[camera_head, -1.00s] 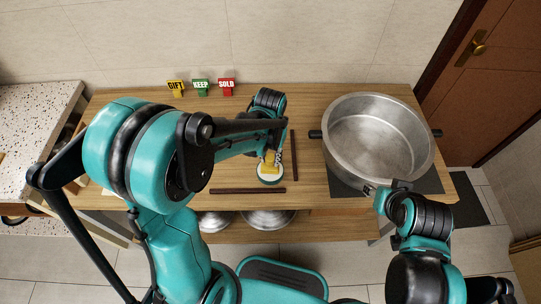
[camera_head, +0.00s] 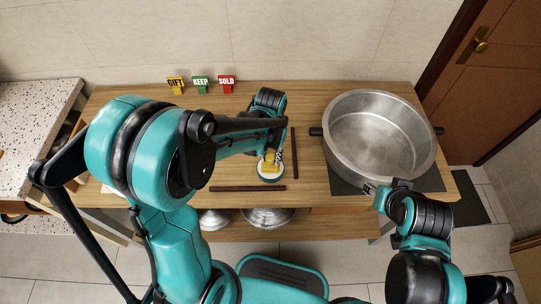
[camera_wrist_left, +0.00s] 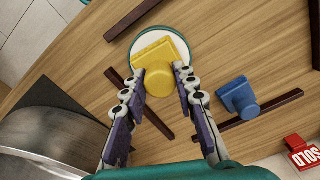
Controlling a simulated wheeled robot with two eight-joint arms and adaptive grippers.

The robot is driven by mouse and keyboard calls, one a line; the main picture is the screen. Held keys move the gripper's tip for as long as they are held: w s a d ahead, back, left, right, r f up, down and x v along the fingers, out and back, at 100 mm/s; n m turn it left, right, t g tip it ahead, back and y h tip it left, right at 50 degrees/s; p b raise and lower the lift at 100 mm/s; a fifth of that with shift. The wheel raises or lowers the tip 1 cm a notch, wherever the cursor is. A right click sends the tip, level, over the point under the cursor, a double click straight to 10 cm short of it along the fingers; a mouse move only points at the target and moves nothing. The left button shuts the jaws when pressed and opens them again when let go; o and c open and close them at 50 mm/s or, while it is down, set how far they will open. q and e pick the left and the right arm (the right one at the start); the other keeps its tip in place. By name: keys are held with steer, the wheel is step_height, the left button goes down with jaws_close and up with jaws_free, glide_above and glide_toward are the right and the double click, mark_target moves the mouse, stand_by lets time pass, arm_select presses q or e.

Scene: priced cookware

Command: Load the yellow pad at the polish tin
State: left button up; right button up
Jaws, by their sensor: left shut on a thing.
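The yellow pad (camera_wrist_left: 155,52) has a round yellow knob (camera_wrist_left: 160,80) and lies over the white face of a round, teal-rimmed polish tin (camera_wrist_left: 182,43). Whether the pad touches the white face is hard to tell. In the head view the pad (camera_head: 271,168) and tin (camera_head: 270,179) are at the table's middle, under my left gripper (camera_head: 272,157). My left gripper (camera_wrist_left: 163,92) is shut on the pad's knob, one finger on each side. My right gripper (camera_head: 370,188) is by the pot's front rim; its jaws are too small to read.
A large steel pot (camera_head: 380,140) stands on a dark mat at the right. Dark strips (camera_head: 248,189) lie around the tin. GIFT, KEEP and SOLD signs (camera_head: 227,83) stand at the back. Metal bowls (camera_head: 268,217) sit on the shelf below.

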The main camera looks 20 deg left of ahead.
mark_target(270, 156)
arm_select(q)
steer(key=shift+f+b, duration=0.45)
steer(key=shift+f, duration=0.05)
stand_by(1.2)
steer(key=shift+r, duration=0.15)
step_height(270, 156, up, 7)
steer(key=p, duration=0.5)
steer(key=shift+p, duration=0.3)
stand_by(0.4)
